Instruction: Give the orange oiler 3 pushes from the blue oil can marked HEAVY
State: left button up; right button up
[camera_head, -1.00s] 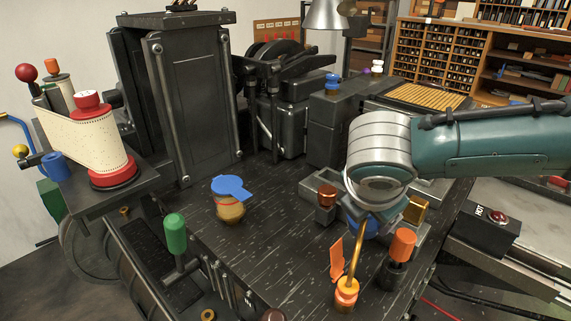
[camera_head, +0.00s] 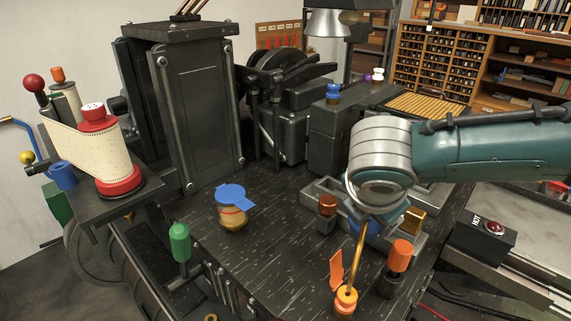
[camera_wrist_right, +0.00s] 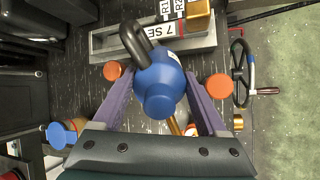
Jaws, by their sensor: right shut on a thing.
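My right gripper (camera_wrist_right: 160,74) is shut on the blue oil can (camera_wrist_right: 158,68), its purple fingers on either side of the round body. The can has a black handle and a blue cap; no HEAVY mark shows. In the head view the can (camera_head: 366,229) is mostly hidden under my right wrist. Its brass spout (camera_head: 361,258) slants down to the orange oiler (camera_head: 344,303) at the table's front. The spout tip meets the oiler's top; I cannot tell how far inside it is. The oiler's orange lid (camera_head: 336,270) stands up. My left gripper is out of view.
An orange-topped black post (camera_head: 400,256) stands close right of the oiler, and a brown-knobbed one (camera_head: 327,206) behind it. A grey tray (camera_head: 322,190) lies behind the can. A blue-lidded amber jar (camera_head: 233,210) stands left, with clear table between it and the oiler.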

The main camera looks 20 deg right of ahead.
jog(key=shift+f, duration=0.25)
jog(key=shift+f+b, duration=0.65)
jog(key=shift+f, duration=0.2)
jog(key=shift+r, duration=0.1)
dwell(0.4)
jog(key=shift+r+p, duration=1.1)
jog(key=shift+p, duration=0.25)
jog(key=shift+f, duration=0.35)
jog(key=shift+f+b, duration=0.75)
jog(key=shift+f, duration=0.1)
jog(key=shift+r, duration=0.15)
jog(key=shift+r+p, duration=1.05)
jog(key=shift+p, duration=0.25)
